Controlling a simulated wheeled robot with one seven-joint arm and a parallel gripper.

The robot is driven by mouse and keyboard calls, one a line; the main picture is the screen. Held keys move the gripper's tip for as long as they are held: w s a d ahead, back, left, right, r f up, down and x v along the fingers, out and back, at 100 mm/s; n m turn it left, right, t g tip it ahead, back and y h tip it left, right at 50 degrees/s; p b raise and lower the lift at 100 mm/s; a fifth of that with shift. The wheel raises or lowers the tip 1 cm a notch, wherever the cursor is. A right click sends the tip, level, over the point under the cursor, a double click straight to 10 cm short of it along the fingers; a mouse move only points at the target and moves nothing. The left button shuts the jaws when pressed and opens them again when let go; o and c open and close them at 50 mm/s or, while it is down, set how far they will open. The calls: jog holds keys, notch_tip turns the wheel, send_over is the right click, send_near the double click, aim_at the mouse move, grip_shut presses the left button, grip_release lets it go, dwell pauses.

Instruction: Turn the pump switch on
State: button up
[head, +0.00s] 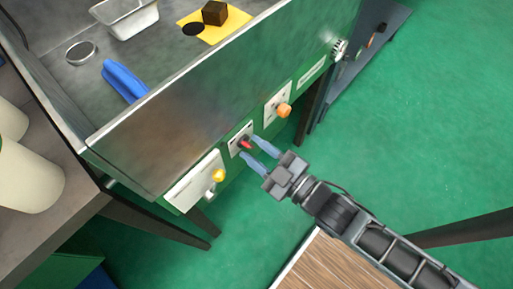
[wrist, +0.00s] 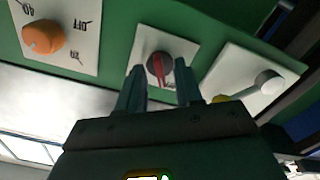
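A round dark switch with a red pointer bar (wrist: 160,66) sits on a white plate in the middle of the green panel. It also shows in the head view (head: 245,144). No readable label shows on its plate, so I cannot tell its marked position. In the wrist view the red bar stands nearly upright. My gripper (head: 256,153) points at this switch, with its two blue fingers apart, one on each side. In the wrist view my gripper (wrist: 160,88) has nothing between its fingers but the switch behind; contact is not visible.
An orange knob (head: 283,110) on a plate marked OFF is on one side of the switch. Above is a metal bench (head: 160,130) with a blue cloth-like item (head: 123,80) and a tray (head: 128,22).

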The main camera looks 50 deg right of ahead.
jog(key=shift+w, duration=0.1)
jog(key=shift+c, duration=0.5)
grip_shut()
jog(key=m+p, duration=0.2)
jog(key=m, duration=0.3)
jog(key=shift+m, duration=0.3)
jog(key=m+p, duration=0.1)
jog(key=m, duration=0.5)
jog(key=shift+p, duration=0.3)
jog(key=shift+m, duration=0.3)
jog(key=shift+o, duration=0.5)
grip_release()
